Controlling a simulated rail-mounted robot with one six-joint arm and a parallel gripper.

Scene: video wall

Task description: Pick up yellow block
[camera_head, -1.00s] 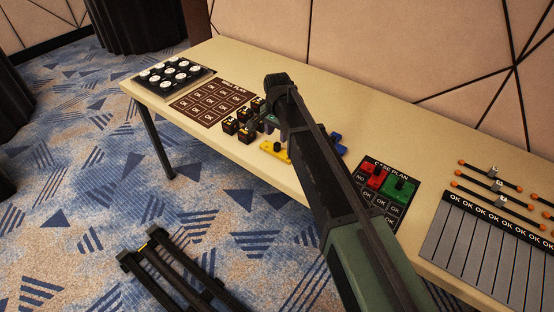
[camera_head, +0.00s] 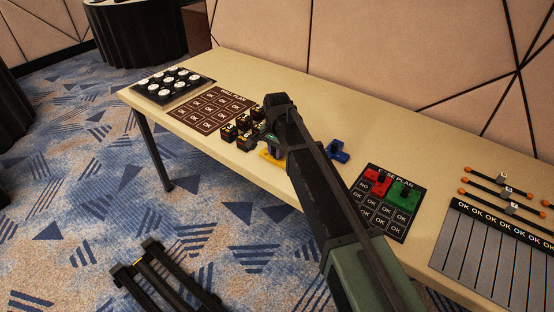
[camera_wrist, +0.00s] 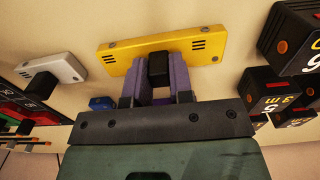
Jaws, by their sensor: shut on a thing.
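The yellow block (camera_wrist: 203,50) is a flat slab with a black knob (camera_wrist: 159,66) on it. In the wrist view it lies across the upper middle, just beyond the fingers. My gripper (camera_wrist: 160,76) has purple fingers, one on each side of the knob, and is shut on it. In the head view the yellow block (camera_head: 268,155) shows only in part under my gripper (camera_head: 271,144), near the table's front edge; my arm hides the rest. I cannot tell whether it is off the table.
Black numbered cubes (camera_head: 229,133) stand close to the left of the yellow block. A blue block (camera_head: 338,152) is to its right, then red (camera_head: 374,182) and green (camera_head: 404,194) blocks on a dark plan sheet. A white block (camera_wrist: 57,68) shows in the wrist view.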

